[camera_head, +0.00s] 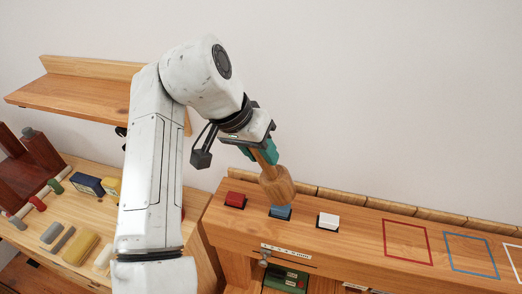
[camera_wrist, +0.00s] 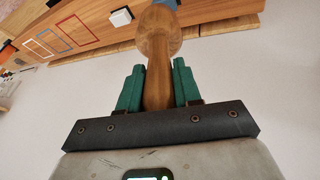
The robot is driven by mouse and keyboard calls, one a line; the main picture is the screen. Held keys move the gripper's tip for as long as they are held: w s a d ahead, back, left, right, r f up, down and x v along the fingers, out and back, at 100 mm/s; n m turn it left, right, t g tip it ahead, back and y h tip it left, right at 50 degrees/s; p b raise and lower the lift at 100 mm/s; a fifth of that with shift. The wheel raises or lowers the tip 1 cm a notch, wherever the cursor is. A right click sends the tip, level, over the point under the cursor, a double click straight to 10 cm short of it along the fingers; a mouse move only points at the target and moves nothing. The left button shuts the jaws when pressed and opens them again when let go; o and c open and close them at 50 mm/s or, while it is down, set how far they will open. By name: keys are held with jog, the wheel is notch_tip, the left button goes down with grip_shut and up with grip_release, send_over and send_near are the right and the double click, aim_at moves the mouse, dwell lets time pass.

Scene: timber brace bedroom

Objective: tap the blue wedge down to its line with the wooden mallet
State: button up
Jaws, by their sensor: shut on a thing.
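The blue wedge (camera_head: 281,212) sits in the wooden beam (camera_head: 352,223), between the red and white wedges. My gripper (camera_head: 258,153) is shut on the handle of the wooden mallet (camera_head: 277,186). The round mallet head hangs directly above the blue wedge and overlaps its back edge in the head view; whether they touch cannot be told. In the wrist view, the green fingers of my gripper (camera_wrist: 158,88) flank the mallet handle (camera_wrist: 157,62), and the head hides most of the blue wedge (camera_wrist: 166,4). The wedge's line cannot be made out.
The red wedge (camera_head: 235,200) stands left of the blue one, the white wedge (camera_head: 328,221) right. Coloured outlines, including a red one (camera_head: 408,241), mark the bare beam top at right. A side table (camera_head: 28,238) with blocks and a wall shelf (camera_head: 85,93) are at left.

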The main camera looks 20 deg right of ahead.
aim_at(261, 166)
notch_tip(261, 166, down, 4)
jog(key=shift+f+b, duration=0.1)
jog(key=shift+b, duration=1.15)
notch_tip(261, 166, up, 5)
jog(key=p, duration=0.4)
jog(key=shift+f, duration=0.15)
